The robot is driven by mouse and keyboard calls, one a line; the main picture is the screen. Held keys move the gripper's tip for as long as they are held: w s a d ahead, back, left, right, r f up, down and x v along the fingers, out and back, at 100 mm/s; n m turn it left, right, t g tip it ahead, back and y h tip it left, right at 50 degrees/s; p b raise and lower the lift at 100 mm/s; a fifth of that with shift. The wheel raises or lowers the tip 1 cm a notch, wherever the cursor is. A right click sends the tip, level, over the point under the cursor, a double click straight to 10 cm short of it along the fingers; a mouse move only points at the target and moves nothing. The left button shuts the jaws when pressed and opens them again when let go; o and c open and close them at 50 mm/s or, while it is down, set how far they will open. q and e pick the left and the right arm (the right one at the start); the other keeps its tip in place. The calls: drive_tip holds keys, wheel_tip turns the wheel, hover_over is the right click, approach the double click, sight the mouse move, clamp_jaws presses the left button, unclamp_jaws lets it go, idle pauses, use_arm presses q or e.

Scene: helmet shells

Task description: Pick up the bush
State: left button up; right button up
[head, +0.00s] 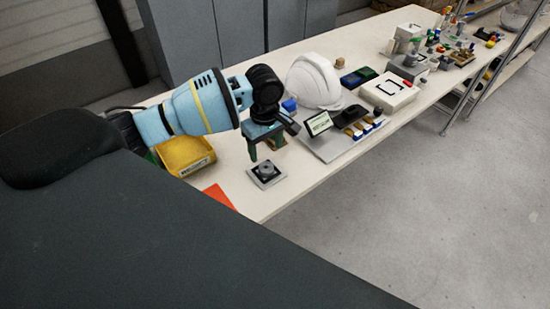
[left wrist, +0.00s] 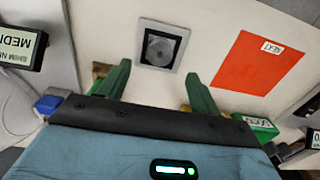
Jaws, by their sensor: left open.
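The bush (head: 266,169) is a small grey round piece sitting on a square plate (head: 277,180) near the table's front edge. In the left wrist view the bush (left wrist: 160,47) shows on its dark-framed plate (left wrist: 145,29), just beyond the fingertips and between their lines. My left gripper (head: 264,151) is open with its green fingers pointing down, above and a little behind the bush. Its two fingers (left wrist: 158,70) are apart with nothing between them. My right gripper is in neither view.
An orange-red card (head: 219,195) lies left of the plate, and a yellow bin (head: 186,156) stands behind it. A white helmet shell (head: 314,80), a grey board (head: 341,145) and a small sign (head: 319,123) stand to the right. Bare table surrounds the plate.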

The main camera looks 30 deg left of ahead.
sight(266, 165)
use_arm(q)
drive_tip(key=shift+s, duration=0.35)
drive_tip(key=shift+f, duration=1.35)
drive_tip(key=shift+w+f, duration=0.1)
drive_tip(key=shift+f, duration=0.2)
drive_tip(key=f, duration=0.2)
drive_tip(key=f+b, duration=0.1)
drive_tip(key=f, duration=0.1)
drive_tip(key=shift+w+f, duration=0.2)
drive_tip(key=shift+f, duration=0.05)
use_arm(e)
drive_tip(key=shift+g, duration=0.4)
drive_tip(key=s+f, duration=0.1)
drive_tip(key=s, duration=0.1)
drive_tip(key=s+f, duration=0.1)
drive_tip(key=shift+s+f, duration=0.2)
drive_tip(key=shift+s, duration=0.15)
use_arm(q)
drive_tip(key=c, duration=1.1)
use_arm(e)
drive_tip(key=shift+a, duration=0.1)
